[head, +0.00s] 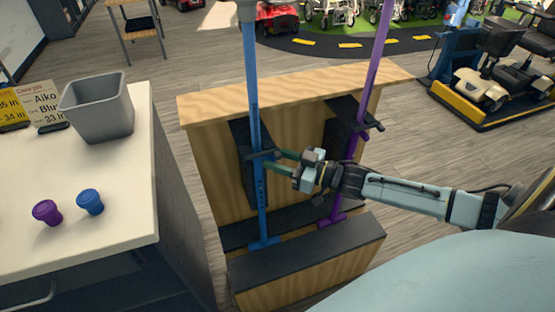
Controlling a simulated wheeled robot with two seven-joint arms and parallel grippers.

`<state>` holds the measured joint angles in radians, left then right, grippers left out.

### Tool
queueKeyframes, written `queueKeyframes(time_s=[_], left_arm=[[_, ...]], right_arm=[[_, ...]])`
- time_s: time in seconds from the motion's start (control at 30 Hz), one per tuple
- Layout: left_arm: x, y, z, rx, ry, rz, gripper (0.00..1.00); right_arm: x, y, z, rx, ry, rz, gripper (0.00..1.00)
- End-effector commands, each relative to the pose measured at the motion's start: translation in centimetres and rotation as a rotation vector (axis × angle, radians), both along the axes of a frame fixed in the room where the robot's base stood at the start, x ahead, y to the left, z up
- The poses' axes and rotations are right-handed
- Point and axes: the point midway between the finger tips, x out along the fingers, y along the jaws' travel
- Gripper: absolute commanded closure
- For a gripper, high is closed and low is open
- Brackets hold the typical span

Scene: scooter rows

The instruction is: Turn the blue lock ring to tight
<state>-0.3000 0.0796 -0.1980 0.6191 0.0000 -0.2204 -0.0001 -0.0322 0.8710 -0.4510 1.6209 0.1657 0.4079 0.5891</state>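A blue pole (254,100) stands upright in a wooden stand. A dark collar with short side stubs (262,155), likely the lock ring, sits around it at mid height; its exact turn and any marks are too small to read. My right gripper (274,161) reaches in from the right, its two green fingers pointing left at the collar. The fingers are apart with a gap between them, and the tips are close beside the collar; I cannot tell whether they touch it. My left gripper is not in view.
A purple pole (350,150) with a similar dark collar (366,128) stands right of the blue one, close to my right arm. A white counter at left holds a grey bin (98,108), a purple cap (47,212) and a blue cap (90,202).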

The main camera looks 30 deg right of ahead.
Motion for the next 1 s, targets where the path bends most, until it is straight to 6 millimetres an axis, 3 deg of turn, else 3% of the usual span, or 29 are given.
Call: queueKeyframes(time_s=[0.33,0.6,1.0], left_arm=[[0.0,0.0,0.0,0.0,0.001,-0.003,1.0],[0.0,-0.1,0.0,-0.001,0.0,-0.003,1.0],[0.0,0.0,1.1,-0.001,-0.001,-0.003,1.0]], right_arm=[[0.3,0.2,0.0,0.0,0.001,0.0,0.64],[0.3,0.2,0.0,-0.001,0.001,0.0,0.99],[0.1,0.5,0.2,0.004,0.003,-0.041,1.0]])
